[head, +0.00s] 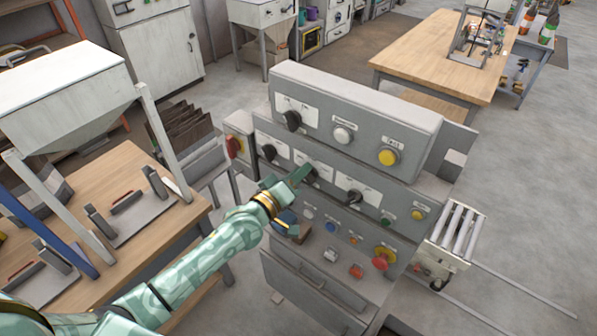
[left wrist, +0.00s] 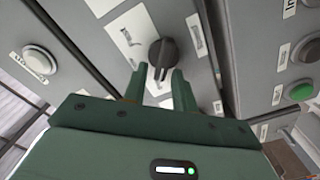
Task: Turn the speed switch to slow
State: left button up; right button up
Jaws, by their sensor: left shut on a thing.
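A grey control panel (head: 330,110) stands in the middle of the head view. My left gripper (head: 300,178) reaches its middle row and is shut on a black rotary knob (head: 311,174). In the left wrist view that knob (left wrist: 162,52) sits on a white label plate (left wrist: 128,40), with the two green fingertips (left wrist: 160,82) on either side of its lower part. The knob's white mark points roughly toward the gripper. The plate's lettering is too small and blurred to read, so I cannot confirm which position it marks. My right gripper is out of view.
Similar black knobs stand left (head: 268,152) and right (head: 355,196) in the same row, and another (head: 291,121) above. A red mushroom button (head: 383,258) is lower right. A wooden bench (head: 165,225) is at left, a roller conveyor (head: 457,232) at right.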

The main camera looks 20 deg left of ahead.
pick_arm(q)
jog(key=shift+f, duration=0.15)
jog(key=o, duration=0.6)
jog(key=shift+d, duration=0.1)
jog(key=v, duration=1.6)
jog(key=shift+s, duration=0.2)
